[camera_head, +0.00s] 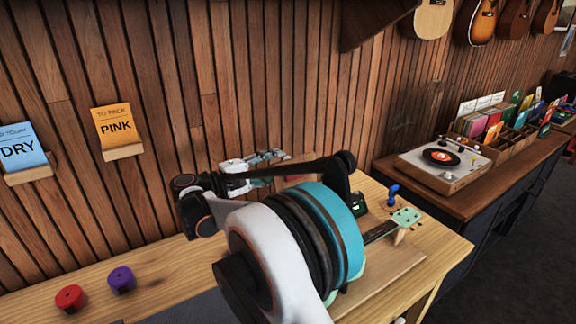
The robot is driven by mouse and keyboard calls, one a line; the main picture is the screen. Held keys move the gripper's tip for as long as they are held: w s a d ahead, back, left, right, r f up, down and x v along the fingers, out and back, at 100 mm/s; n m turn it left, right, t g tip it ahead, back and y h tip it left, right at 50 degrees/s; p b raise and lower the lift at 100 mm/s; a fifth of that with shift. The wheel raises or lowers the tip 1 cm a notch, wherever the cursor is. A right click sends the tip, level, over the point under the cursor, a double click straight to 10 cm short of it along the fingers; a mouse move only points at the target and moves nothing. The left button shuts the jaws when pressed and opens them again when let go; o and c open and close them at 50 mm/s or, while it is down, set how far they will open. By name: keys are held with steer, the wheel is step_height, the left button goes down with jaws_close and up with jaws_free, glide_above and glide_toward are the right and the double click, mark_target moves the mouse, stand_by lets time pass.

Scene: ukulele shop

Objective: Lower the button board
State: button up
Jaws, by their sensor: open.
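A mint-green, button-dotted piece (407,217) sits at the end of a dark strip at the right of the workbench. A flat wooden board (385,277) lies under it, partly covered by my arm. I cannot tell for sure which of these is the button board.
A red knob (70,298) and a purple knob (121,280) stand on the left of the bench (165,268). A blue peg-like piece (392,194) and a small dark device (357,204) stand behind the dark strip. A record player (443,165) sits on the separate right counter.

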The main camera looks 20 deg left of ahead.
mark_target(288, 161)
steer(key=shift+b+x, duration=0.4)
steer(key=shift+x, duration=1.9)
jaws_close()
